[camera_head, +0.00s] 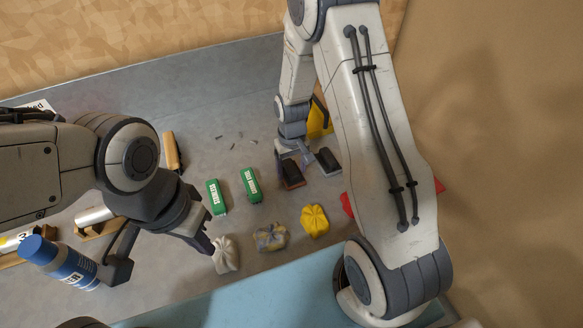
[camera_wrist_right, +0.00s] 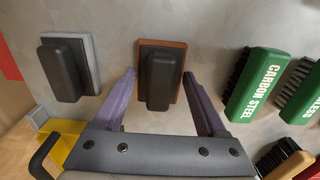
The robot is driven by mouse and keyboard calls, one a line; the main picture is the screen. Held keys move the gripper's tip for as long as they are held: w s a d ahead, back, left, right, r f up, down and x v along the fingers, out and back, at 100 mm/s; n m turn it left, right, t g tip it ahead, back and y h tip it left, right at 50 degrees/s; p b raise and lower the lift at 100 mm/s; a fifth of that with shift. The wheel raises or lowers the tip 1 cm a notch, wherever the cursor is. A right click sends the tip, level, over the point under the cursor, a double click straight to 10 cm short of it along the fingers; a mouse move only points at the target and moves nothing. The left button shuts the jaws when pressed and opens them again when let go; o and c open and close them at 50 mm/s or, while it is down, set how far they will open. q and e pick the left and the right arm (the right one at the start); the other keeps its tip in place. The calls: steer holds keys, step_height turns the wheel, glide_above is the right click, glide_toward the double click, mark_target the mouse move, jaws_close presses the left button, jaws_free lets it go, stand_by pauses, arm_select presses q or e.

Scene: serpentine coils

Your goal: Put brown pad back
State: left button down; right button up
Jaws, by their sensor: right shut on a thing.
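The brown pad (camera_wrist_right: 180,48), a brown-edged block with a black handle, is between the purple fingers of my right gripper (camera_wrist_right: 165,98) in the right wrist view. The gripper is shut on it. I cannot tell whether the pad touches the surface. A grey pad (camera_head: 327,161) with a black handle lies just to its right. My left gripper (camera_head: 206,243) is beside a grey cloth (camera_head: 225,254); its opening is unclear.
Two green brushes (camera_head: 216,197) (camera_head: 251,185) lie left of the brown pad. A patterned cloth (camera_head: 271,237) and a yellow cloth (camera_head: 315,221) lie nearer. A yellow object (camera_head: 319,118) stands behind my right arm.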

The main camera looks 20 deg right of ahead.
mark_target(291, 169)
steer(key=o, duration=1.1)
steer(key=shift+f, duration=0.1)
steer(key=shift+r, duration=0.2)
step_height(291, 169, up, 12)
steer(key=b, duration=0.2)
steer(key=s+a+r+n, duration=0.2)
steer(key=s+a+r, duration=0.1)
steer(key=s+a, duration=0.3)
steer(key=s+a+r+n, duration=0.2)
steer(key=s+a+r, duration=0.1)
steer(key=s+a, duration=0.3)
steer(key=s+n, duration=0.1)
steer(key=s, duration=0.2)
steer(key=s+a+n, duration=0.1)
steer(key=s, duration=0.3)
steer(key=s+a+y, duration=0.1)
steer(key=s, duration=0.3)
steer(key=shift+s+a+r+n, duration=0.1)
steer(key=shift+s+r+n, duration=0.2)
steer(key=shift+n, duration=0.1)
steer(key=shift+w, duration=0.1)
